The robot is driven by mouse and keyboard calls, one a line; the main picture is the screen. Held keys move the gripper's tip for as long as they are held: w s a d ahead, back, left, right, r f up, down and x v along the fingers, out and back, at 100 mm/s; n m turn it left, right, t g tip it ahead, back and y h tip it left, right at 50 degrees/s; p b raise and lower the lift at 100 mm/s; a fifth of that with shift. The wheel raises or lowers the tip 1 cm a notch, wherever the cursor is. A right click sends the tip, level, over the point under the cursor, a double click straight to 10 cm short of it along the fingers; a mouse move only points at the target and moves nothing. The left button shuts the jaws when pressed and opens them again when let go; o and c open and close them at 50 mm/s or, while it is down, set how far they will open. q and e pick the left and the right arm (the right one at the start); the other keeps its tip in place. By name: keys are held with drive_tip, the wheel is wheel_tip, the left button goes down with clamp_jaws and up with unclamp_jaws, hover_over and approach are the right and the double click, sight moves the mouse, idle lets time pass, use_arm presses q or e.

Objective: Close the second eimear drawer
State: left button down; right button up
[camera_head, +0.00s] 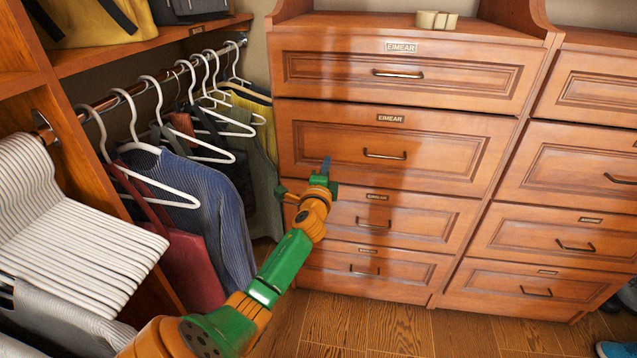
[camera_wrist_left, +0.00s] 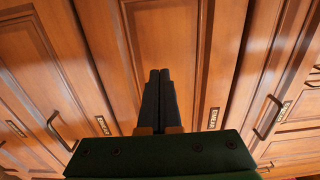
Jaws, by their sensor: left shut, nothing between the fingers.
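The second eimear drawer (camera_head: 455,150) is in the upper middle of the wooden dresser, with an EIMEAR label and a dark bar handle (camera_head: 385,155). I cannot tell clearly how far its front stands out from the others. My left gripper (camera_head: 326,165) is in front of the lower left part of this drawer front, left of the handle. Its two dark fingers (camera_wrist_left: 159,95) are pressed together and empty in the left wrist view, pointing at a wooden drawer panel. Contact with the wood cannot be told. My right gripper is out of view.
The top drawer (camera_head: 465,85) is above, and two smaller-looking drawers are below. Another dresser column (camera_head: 590,90) stands to the right. Clothes on white hangers (camera_head: 200,200) hang close to the left of my arm. Wood floor (camera_head: 380,325) shows in front.

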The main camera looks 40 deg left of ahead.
use_arm(q)
drive_tip(key=p+v, duration=0.2)
drive_tip(key=v, duration=0.7)
drive_tip(key=s+d+f+n+g+h, duration=0.1)
drive_tip(key=d+f+g+h, duration=0.15)
drive_tip(key=f, duration=0.65)
drive_tip(key=s+d+f+g+h, duration=0.1)
drive_tip(key=d+f+h, duration=0.15)
drive_tip(key=f, duration=0.65)
drive_tip(key=s+d+f+n+g+h, duration=0.25)
drive_tip(key=s+d+f, duration=0.35)
drive_tip(key=s+f, duration=0.4)
drive_tip(key=s+d+f+n+g+h, duration=0.2)
drive_tip(key=s+d+f+g, duration=0.25)
drive_tip(key=s+f, duration=0.6)
drive_tip(key=s+d+f+n+g, duration=0.1)
drive_tip(key=s+d+f, duration=0.2)
drive_tip(key=s, duration=0.3)
drive_tip(key=s+d+f+n+g, duration=0.2)
drive_tip(key=s+f, duration=0.1)
drive_tip(key=s, duration=0.3)
wheel_tip(320, 180, up, 18)
drive_tip(key=s+p, duration=0.1)
drive_tip(key=p, duration=1.7)
drive_tip(key=shift+s+d+h, duration=0.2)
drive_tip(key=shift+s+h, duration=0.2)
drive_tip(key=shift+h, duration=0.05)
